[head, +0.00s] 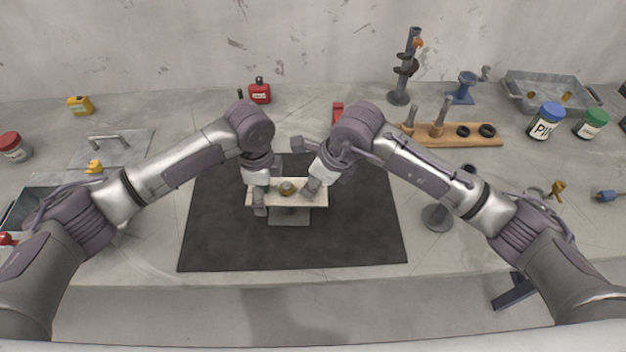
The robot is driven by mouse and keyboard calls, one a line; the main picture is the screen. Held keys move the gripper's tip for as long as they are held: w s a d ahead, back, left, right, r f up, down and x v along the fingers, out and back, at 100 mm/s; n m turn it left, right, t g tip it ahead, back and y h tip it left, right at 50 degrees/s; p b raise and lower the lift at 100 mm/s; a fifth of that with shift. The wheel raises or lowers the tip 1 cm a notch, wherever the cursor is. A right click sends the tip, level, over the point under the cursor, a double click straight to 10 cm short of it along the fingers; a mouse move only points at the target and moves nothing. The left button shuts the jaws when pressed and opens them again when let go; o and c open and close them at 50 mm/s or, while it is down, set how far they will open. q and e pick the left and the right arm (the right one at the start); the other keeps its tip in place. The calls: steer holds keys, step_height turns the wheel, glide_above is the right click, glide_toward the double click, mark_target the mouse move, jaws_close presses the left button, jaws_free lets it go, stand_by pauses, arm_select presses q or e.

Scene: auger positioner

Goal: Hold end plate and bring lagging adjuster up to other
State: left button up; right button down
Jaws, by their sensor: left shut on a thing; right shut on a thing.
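A pale, flat rectangular piece (318,198) on a grey base (289,216) stands in the middle of the dark mat; I cannot tell for sure which part of it is the end plate. A small brown, round part with a grey centre (287,188) sits on the pale piece between my grippers; it may be the lagging adjuster. My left gripper (259,203) is shut at the left end of the pale piece. My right gripper (309,190) is shut just right of the brown part. The fingers hide what each one grips.
The dark mat (220,245) is clear in front and to both sides. A wooden board (470,142) with black rings, an auger stand (399,97), a grey tray (553,92) and jars (545,121) stand at the right.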

arm_select(q)
steer(key=shift+f, duration=0.1)
arm_select(e)
steer(key=shift+m+t, duration=0.3)
steer(key=shift+m, duration=0.5)
steer(key=c, duration=0.9)
jaws_free()
steer(key=shift+o, duration=0.2)
steer(key=v, duration=1.2)
steer(key=shift+a, duration=0.1)
